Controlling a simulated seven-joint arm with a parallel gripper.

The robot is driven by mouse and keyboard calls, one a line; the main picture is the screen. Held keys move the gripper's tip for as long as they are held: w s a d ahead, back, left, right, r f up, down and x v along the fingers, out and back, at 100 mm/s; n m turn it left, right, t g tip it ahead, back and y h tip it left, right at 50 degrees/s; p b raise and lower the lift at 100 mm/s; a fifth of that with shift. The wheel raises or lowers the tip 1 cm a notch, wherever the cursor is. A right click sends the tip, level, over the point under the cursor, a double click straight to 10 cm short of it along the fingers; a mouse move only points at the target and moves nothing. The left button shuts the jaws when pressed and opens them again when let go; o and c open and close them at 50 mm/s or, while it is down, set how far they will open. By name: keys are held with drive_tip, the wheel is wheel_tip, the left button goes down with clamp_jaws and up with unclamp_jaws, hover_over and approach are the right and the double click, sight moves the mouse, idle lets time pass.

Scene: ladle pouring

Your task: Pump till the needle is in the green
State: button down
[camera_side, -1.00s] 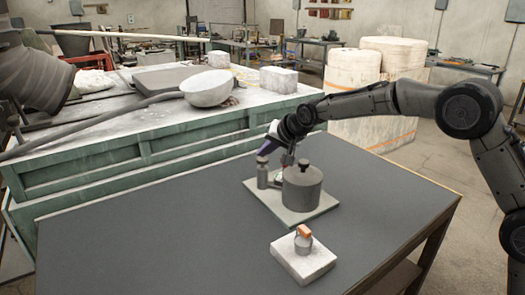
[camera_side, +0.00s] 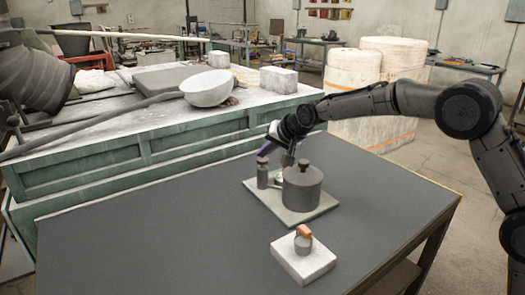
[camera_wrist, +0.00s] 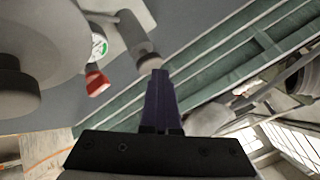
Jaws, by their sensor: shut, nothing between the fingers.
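The pump (camera_side: 262,177), a small grey cylinder with a dark knob, stands upright on a pale base plate (camera_side: 292,217), left of a larger grey lidded tank (camera_side: 302,190). My gripper (camera_side: 267,151) is shut and empty, its purple fingers tilted down at the pump's knob. In the wrist view the fingertips (camera_wrist: 160,74) meet the end of the pump (camera_wrist: 137,38); whether they touch or only overlap it, I cannot tell. The gauge (camera_wrist: 100,44) has a white face with some green and a red part (camera_wrist: 97,82) beside it. Its needle is too small to read.
The dark tabletop (camera_side: 150,220) is clear on the left. A green bench (camera_side: 150,150) with a bowl (camera_side: 209,88) stands behind.

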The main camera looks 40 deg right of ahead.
sight(265, 161)
drive_tip(key=shift+r, duration=1.9)
drive_tip(key=shift+r, duration=2.55)
